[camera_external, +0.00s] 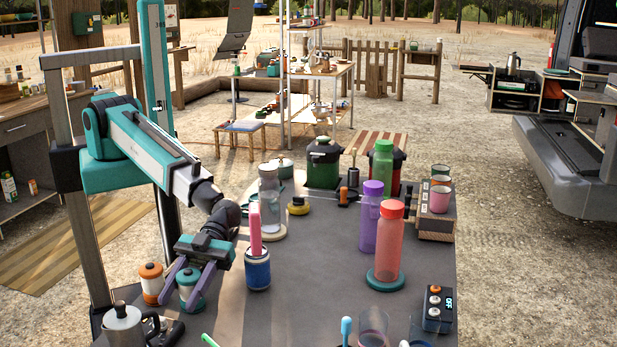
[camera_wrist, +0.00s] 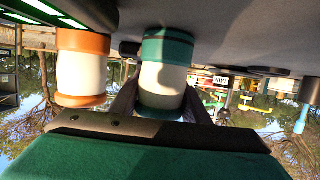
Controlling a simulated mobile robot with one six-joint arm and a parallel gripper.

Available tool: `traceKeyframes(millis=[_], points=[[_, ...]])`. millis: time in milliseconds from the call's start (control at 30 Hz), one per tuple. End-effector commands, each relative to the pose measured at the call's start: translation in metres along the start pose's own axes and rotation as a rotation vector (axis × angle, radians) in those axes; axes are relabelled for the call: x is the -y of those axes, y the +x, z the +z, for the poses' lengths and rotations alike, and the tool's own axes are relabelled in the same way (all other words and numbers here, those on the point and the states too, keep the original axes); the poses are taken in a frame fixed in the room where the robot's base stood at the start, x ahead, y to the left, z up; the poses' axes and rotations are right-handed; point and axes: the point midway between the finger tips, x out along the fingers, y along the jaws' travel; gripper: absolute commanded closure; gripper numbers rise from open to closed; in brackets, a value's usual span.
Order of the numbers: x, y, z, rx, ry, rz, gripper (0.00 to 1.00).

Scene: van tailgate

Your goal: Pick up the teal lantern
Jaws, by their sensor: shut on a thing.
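The teal lantern (camera_external: 191,286), a small cylinder with a pale body and teal ends, is at the table's near left in the external view. My gripper (camera_external: 175,303) reaches down to it, with its purple fingers on either side, shut on it. In the wrist view, which is upside down, the teal lantern (camera_wrist: 164,80) fills the space before the gripper, its far end close to the dark tabletop. Whether it touches the table cannot be told.
An orange lantern (camera_external: 151,282) stands close to the left, also in the wrist view (camera_wrist: 82,72). A metal pot (camera_external: 124,326) is in front. A blue can (camera_external: 258,270) with a pink item stands right. The table's middle (camera_external: 315,290) is clear. Bottles stand farther right.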

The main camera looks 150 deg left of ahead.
Motion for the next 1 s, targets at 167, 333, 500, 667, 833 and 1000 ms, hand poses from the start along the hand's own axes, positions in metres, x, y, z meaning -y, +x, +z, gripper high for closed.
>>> traceKeyframes(millis=[167, 333, 500, 667, 833, 1000], points=[[0.000, 0.000, -0.001, 0.000, 0.000, 0.000, 0.83], [0.000, -0.002, -0.005, -0.001, 0.002, 0.000, 0.83], [0.000, -0.004, -0.015, -0.001, 0.002, 0.000, 0.83], [0.000, -0.009, -0.029, -0.002, 0.003, -0.001, 0.83], [0.000, -0.015, -0.047, -0.002, 0.003, -0.001, 0.83], [0.000, -0.020, -0.066, -0.001, 0.003, 0.000, 0.83]])
